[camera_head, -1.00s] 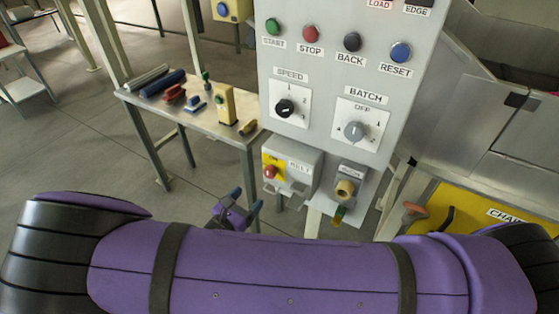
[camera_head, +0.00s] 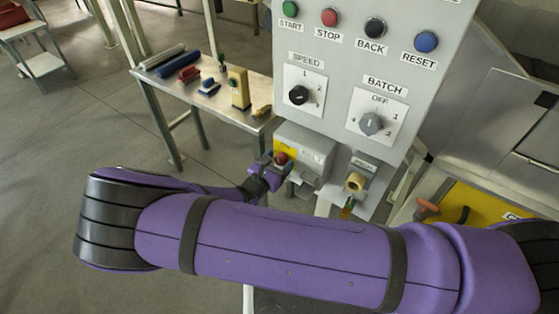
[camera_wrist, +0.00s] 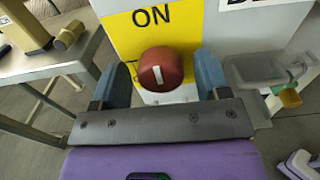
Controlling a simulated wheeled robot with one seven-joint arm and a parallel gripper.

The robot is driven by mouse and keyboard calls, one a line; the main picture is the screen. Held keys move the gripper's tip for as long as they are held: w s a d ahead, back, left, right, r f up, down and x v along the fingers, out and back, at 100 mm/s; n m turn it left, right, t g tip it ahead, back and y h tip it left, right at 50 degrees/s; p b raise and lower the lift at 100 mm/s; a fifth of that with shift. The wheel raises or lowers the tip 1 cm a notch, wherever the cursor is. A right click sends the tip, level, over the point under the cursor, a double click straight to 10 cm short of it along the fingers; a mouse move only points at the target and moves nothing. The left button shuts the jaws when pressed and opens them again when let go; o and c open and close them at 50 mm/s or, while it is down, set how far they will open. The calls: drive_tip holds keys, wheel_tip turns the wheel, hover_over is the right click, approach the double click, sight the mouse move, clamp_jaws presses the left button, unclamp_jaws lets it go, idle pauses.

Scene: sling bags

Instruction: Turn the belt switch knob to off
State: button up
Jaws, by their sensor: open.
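The belt switch knob (camera_wrist: 161,69) is red with a short white mark, on a yellow plate (camera_wrist: 122,32) under the word ON. Its mark stands near upright, slightly tilted. In the head view the knob (camera_head: 281,158) sits on the front of the grey BELT box (camera_head: 308,150). My gripper (camera_wrist: 161,80) is open, with one blue-grey finger to each side of the knob. A gap shows between the knob and each finger. In the head view my gripper (camera_head: 268,168) is at the box's left front, partly hidden by my arm. The lower part of the plate is hidden.
The control panel (camera_head: 345,70) with buttons and the SPEED (camera_head: 298,95) and BATCH (camera_head: 370,123) dials rises above the box. A tan knob (camera_head: 355,182) is to the right. A side table (camera_head: 205,100) with tools stands at the left.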

drive_tip(key=shift+w+d, duration=0.15)
drive_tip(key=shift+w, duration=0.05)
drive_tip(key=c, duration=0.9)
